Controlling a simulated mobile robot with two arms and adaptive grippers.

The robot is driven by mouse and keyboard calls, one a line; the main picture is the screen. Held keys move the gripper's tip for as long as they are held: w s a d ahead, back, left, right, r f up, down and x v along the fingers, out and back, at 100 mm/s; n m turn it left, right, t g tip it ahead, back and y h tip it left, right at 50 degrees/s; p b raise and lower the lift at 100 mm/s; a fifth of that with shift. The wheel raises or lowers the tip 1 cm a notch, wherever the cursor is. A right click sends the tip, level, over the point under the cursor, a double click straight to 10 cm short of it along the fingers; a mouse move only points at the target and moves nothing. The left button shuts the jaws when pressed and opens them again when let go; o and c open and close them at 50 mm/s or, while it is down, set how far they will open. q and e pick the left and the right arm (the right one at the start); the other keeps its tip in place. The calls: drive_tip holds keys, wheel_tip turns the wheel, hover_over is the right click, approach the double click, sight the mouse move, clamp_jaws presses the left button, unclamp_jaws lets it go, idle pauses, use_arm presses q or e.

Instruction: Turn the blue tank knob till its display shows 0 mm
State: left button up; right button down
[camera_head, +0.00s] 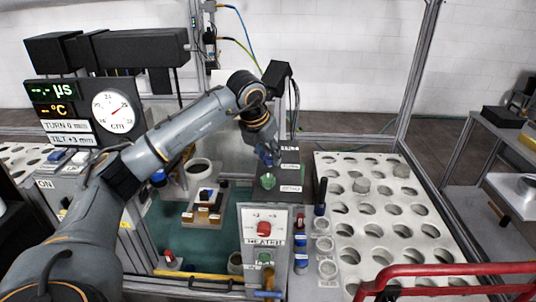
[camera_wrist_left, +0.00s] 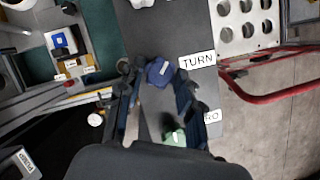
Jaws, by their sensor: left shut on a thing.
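In the head view my left gripper (camera_head: 268,158) reaches down onto the same panel and mostly hides the knob. The TURN display (camera_head: 67,126) at the left shows a value in mm; its small digit is hard to read, 0 or 6. Below it the TILT display (camera_head: 72,140) seems to read +3 mm. My right gripper is not in view.
A green button (camera_head: 268,181) sits just in front of the knob on the panel (camera_head: 291,157). A HEATER box with a red knob (camera_head: 264,228) stands nearer. A white plate with holes (camera_head: 372,225) lies to the right, with a red rail (camera_head: 445,270) in front.

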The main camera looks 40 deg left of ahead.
use_arm(q)
drive_tip(key=o, duration=1.1)
drive_tip(key=shift+o, duration=0.2)
drive_tip(key=v, duration=1.2)
